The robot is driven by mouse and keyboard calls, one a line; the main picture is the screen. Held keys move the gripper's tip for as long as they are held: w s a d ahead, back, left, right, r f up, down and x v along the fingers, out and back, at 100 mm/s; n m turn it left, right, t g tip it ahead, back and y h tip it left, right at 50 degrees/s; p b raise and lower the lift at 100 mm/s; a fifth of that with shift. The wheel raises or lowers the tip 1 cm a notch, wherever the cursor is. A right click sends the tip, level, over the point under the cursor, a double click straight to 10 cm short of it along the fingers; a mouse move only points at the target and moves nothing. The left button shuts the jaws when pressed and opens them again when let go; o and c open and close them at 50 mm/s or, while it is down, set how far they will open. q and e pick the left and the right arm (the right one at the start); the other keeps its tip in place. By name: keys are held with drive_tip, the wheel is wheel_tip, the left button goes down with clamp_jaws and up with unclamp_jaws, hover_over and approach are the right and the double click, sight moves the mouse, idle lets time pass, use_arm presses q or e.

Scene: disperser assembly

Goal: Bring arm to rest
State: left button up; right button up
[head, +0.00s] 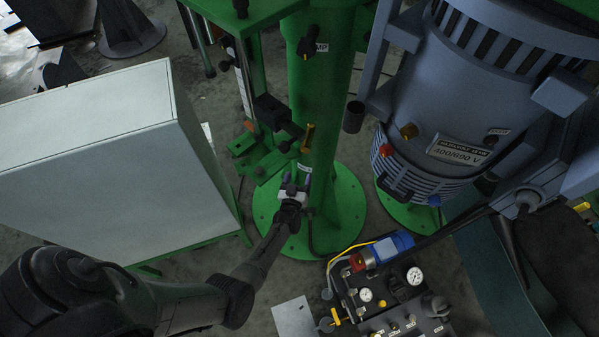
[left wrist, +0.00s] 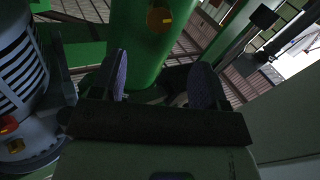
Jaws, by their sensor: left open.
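My left arm comes in from the lower left of the head view. Its gripper (head: 292,190) is in front of the green column (head: 322,130), near the column's round base. In the left wrist view the two fingers of the gripper (left wrist: 165,80) stand apart with purple-grey pads. Nothing is held between them. The green column (left wrist: 150,40) shows just beyond the fingertips; I cannot tell whether they touch it. My right gripper is not in view.
A white cabinet (head: 90,150) stands at the left. A large blue-grey motor (head: 460,110) hangs at the right. A panel with gauges (head: 395,300) and a blue connector (head: 390,247) lies at the bottom right. Some grey floor (head: 205,85) is clear between cabinet and column.

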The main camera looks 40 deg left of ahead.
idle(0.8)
use_arm(q)
wheel_tip(320, 180, down, 6)
drive_tip(key=d+m+g+h, duration=0.1)
drive_tip(key=d+g+h, duration=0.2)
drive_tip(key=h, duration=0.1)
wheel_tip(320, 180, up, 11)
drive_tip(key=w+d+m+g+h, duration=0.2)
drive_tip(key=m+g+h, duration=0.1)
drive_tip(key=g+h, duration=0.15)
drive_tip(key=s+d+r+m+g+p, duration=0.1)
drive_tip(key=s+d+r+m+g, duration=0.1)
drive_tip(key=s+r, duration=0.75)
drive_tip(key=s+d+r+m+p, duration=0.35)
drive_tip(key=s+r, duration=0.55)
drive_tip(key=s, duration=0.3)
drive_tip(key=s+d+f+g+p, duration=0.1)
drive_tip(key=s+f, duration=0.3)
drive_tip(key=s, duration=0.8)
drive_tip(key=shift+d+f+g+p, duration=0.15)
drive_tip(key=shift+d+g+p, duration=0.15)
drive_tip(key=shift+g, duration=0.55)
